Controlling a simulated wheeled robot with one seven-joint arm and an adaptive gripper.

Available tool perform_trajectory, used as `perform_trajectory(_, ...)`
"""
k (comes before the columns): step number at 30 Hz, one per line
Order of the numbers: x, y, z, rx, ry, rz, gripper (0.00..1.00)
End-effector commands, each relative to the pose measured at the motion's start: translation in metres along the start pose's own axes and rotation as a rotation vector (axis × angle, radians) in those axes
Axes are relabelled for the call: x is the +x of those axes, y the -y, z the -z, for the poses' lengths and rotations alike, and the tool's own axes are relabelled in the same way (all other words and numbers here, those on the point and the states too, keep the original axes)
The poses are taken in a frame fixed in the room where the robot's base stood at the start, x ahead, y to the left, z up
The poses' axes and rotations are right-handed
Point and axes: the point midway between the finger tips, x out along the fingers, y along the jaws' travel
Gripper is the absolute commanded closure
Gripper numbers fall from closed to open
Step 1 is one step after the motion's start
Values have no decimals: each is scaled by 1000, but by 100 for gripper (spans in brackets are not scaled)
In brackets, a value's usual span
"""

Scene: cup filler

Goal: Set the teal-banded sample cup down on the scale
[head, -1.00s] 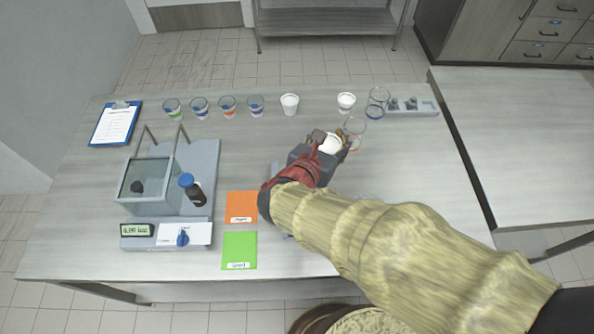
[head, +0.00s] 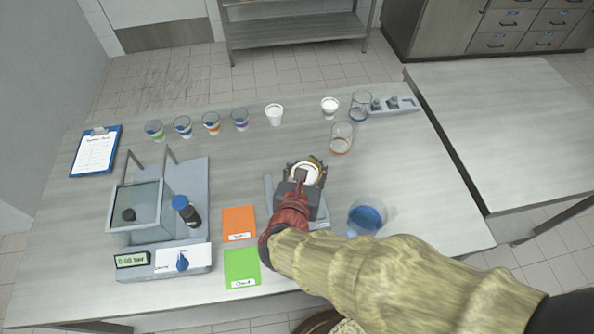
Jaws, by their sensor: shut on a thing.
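My gripper (head: 305,175) is shut on a white cup (head: 303,172) near the middle of the table. The cup's open top faces up; its side is hidden by the fingers, so no teal band shows. A grey device that looks like the scale (head: 196,262) stands at the left, with a lit display at its front and a glass chamber (head: 140,207). The cup is to the right of it and apart from it. A flat grey piece (head: 268,190) shows partly under my gripper; I cannot tell what it is.
A dark bottle with a blue cap (head: 187,211) stands beside the glass chamber. Orange (head: 238,222) and green (head: 241,266) cards lie between device and arm. Banded cups (head: 183,127) line the back. A blue-filled beaker (head: 367,216) stands right of my gripper, an orange-tinted one (head: 341,138) behind.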

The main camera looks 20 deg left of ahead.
Motion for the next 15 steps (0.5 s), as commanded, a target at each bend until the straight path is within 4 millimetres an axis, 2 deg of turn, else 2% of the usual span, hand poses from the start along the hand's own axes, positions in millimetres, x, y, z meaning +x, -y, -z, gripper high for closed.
perform_trajectory(1,12,-7,5,0,-1,3,92)
perform_trajectory(6,42,-23,24,-1,-1,2,92)
perform_trajectory(10,56,-30,33,0,-1,2,92)
perform_trajectory(15,63,-35,36,1,1,1,92)
